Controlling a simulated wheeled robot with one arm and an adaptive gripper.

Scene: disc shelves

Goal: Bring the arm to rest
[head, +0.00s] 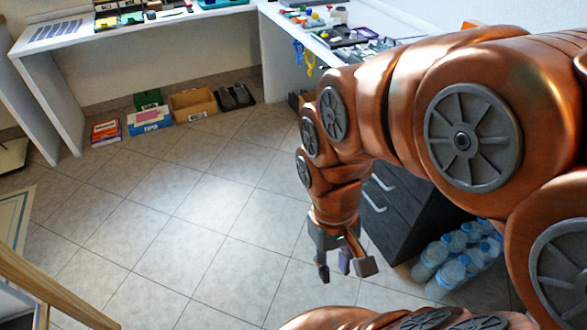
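My copper-coloured arm reaches in from the right side of the head view and bends down in the middle. My gripper (344,268) hangs at its end, pointing down over the tiled floor. Its dark grey fingers are spread apart, so it is open. I see no object held between them, though a small purplish patch shows there and I cannot tell what it is.
A white table (170,24) with trays runs along the back wall; another table (350,25) holds small items. Boxes (193,103) and black shoes (236,97) sit beneath. A dark drawer cabinet (400,215) and water bottles (452,272) stand right of my gripper. The floor (190,200) at left is clear.

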